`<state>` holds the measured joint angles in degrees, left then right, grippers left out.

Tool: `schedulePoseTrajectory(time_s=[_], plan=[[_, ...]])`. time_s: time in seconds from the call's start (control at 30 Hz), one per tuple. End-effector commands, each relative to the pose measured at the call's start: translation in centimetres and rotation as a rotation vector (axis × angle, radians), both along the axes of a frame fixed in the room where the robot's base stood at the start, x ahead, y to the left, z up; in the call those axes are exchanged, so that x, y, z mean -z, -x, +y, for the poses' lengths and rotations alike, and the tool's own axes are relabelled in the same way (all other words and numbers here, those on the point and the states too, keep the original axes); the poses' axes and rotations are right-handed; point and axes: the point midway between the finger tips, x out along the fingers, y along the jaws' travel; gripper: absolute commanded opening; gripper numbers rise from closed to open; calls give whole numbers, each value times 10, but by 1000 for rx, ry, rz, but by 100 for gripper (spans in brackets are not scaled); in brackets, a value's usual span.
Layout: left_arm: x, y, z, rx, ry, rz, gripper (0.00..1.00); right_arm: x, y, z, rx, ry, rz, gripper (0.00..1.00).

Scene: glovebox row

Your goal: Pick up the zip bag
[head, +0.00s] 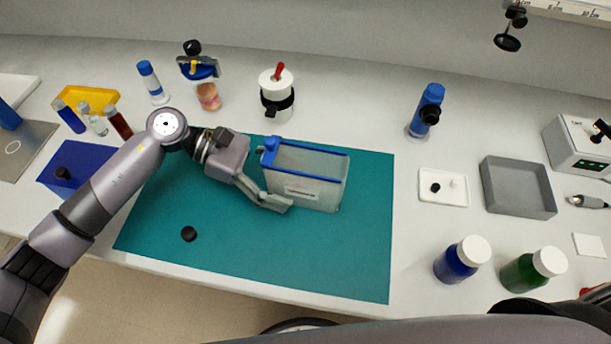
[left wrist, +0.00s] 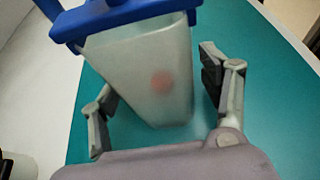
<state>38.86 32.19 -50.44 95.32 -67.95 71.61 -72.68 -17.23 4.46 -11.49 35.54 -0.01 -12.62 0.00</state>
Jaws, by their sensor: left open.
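The zip bag (head: 318,190) is translucent with a blue rim and stands upright on the teal mat (head: 340,260). My left gripper (head: 274,180) is at its left side, with one finger low along the near face. In the left wrist view the bag (left wrist: 140,65) stands between the two spread fingers of my left gripper (left wrist: 158,82). A gap shows between the right finger and the bag; contact at the left finger is unclear. A blurred reddish spot shows on or through the bag. My right gripper is not in view.
A white jar (head: 275,105) stands behind the bag. A black cap (head: 189,234) lies on the mat at the front left. A blue-capped bottle (head: 427,112), grey tray (head: 518,187) and dark bottles (head: 462,260) stand to the right. The mat's right part is clear.

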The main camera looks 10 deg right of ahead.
Motion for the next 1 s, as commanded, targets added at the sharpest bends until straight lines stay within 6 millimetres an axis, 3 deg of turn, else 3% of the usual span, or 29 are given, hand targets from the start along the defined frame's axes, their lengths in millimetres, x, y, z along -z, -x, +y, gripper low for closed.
schedulePoseTrajectory(time_s=[0.23,1.0], plan=[[1,0,-1,0,0,0,69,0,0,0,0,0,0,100],[0,0,-1,0,0,0,18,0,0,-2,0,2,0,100]])
